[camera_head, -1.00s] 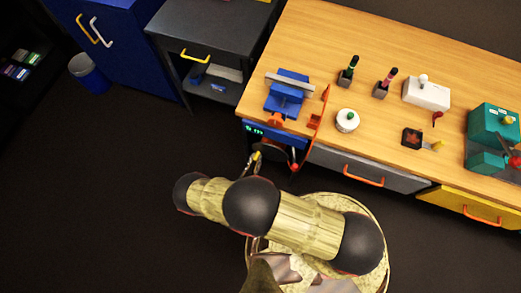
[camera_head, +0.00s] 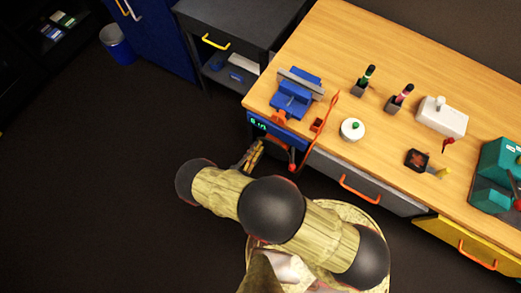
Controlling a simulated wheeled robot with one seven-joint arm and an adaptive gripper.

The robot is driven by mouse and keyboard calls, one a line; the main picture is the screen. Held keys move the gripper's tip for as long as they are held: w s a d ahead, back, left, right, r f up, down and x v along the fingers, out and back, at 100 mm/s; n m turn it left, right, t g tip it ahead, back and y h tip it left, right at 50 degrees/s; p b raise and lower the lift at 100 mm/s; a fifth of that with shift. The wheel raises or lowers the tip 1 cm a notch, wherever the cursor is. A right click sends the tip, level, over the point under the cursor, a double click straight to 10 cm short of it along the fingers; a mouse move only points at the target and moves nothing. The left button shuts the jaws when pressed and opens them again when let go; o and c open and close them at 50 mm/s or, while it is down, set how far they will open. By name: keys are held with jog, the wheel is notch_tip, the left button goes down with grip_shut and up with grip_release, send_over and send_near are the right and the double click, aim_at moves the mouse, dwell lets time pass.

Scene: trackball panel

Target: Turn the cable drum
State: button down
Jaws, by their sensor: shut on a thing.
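At the front left corner of the workbench is a blue unit (camera_head: 277,131) with a small green lit display (camera_head: 257,122), too small to read surely. A dark part with an orange-red lever and red ball end (camera_head: 292,166) hangs at its front. I take this unit to be the cable drum; its round body is not clearly visible. My gripper (camera_head: 254,153) is just below the display, at the unit's front, and is shut on a part of it. The fingertips and the held part are small and partly hidden by my arm.
On the bench (camera_head: 330,60) stand a blue vise (camera_head: 292,97), a white round pot with green knob (camera_head: 352,129), two upright tools in holders, a white box (camera_head: 442,117) and a teal machine (camera_head: 499,160). Drawer handles (camera_head: 361,189) stick out in front.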

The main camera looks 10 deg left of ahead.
aim_at(268, 142)
jog(key=m, duration=0.1)
jog(key=r+m, duration=0.1)
jog(key=shift+s+d+r+m, duration=0.15)
jog(key=shift+d+r+m, duration=0.15)
jog(key=shift+m, duration=0.1)
jog(key=m, duration=0.1)
jog(key=d+r+m, duration=0.1)
jog(key=shift+s+m, duration=0.15)
jog(key=shift+m, duration=0.25)
jog(key=shift+s+d+r+m+p, duration=0.25)
jog(key=shift+d+m, duration=0.25)
jog(key=shift+m, duration=0.5)
jog(key=shift+s+d+r+m+p, duration=0.1)
jog(key=shift+d+r+m, duration=0.25)
jog(key=shift+m, duration=0.65)
jog(key=shift+d+f, duration=0.1)
jog(key=shift+d, duration=0.05)
jog(key=c, duration=1.7)
grip_release()
jog(key=shift+c, duration=0.2)
